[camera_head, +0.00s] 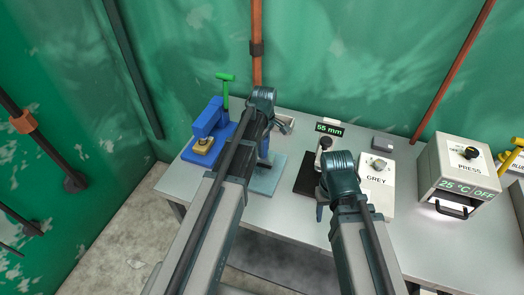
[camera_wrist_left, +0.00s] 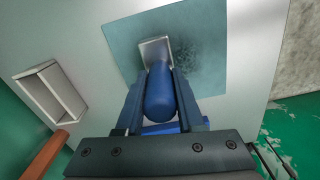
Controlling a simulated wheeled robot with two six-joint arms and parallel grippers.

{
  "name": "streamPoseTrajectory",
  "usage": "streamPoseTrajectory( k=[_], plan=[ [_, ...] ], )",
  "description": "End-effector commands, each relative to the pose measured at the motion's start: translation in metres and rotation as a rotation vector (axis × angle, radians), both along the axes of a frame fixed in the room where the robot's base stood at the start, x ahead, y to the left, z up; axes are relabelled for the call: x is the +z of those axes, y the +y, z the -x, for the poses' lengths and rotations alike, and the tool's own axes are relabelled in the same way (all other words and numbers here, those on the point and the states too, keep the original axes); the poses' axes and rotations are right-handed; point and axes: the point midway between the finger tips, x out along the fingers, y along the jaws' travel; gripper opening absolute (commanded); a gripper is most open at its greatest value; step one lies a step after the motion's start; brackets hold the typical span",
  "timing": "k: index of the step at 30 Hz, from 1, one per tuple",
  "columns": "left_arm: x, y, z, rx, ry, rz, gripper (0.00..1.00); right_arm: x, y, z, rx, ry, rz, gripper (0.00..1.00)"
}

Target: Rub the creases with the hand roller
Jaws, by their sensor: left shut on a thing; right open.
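A blue-grey sheet (camera_head: 267,183) lies flat on the table in the head view. In the left wrist view the sheet (camera_wrist_left: 125,45) shows a patch of dark creases (camera_wrist_left: 203,58) on its right part. My left gripper (camera_head: 263,158) is over the sheet. It is shut on the blue handle of the hand roller (camera_wrist_left: 159,92), whose pale metal head (camera_wrist_left: 154,50) overlaps the sheet beside the creases. I cannot tell whether the head touches the sheet. My right gripper (camera_head: 322,208) is open, near the black base plate; its fingers are mostly hidden by the arm.
A blue stand (camera_head: 206,122) with a green handle is at the left end of the table. A small open tray (camera_wrist_left: 50,92) lies beyond the sheet.

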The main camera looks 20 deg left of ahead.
Motion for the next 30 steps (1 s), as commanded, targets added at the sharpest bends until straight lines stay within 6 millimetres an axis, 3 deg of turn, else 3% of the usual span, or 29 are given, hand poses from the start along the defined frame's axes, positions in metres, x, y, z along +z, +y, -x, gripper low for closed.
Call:
streamPoseTrajectory(
  k=[19,30],
  plan=[
    [0.002,0.020,-0.001,0.000,-0.002,0.000,0.00,0.002,0.000,0.000,0.000,0.000,0.000,0.50],
    [-0.001,0.021,0.026,0.000,0.000,0.000,0.00,-0.001,0.000,0.000,0.000,0.000,0.000,0.50]
  ],
)
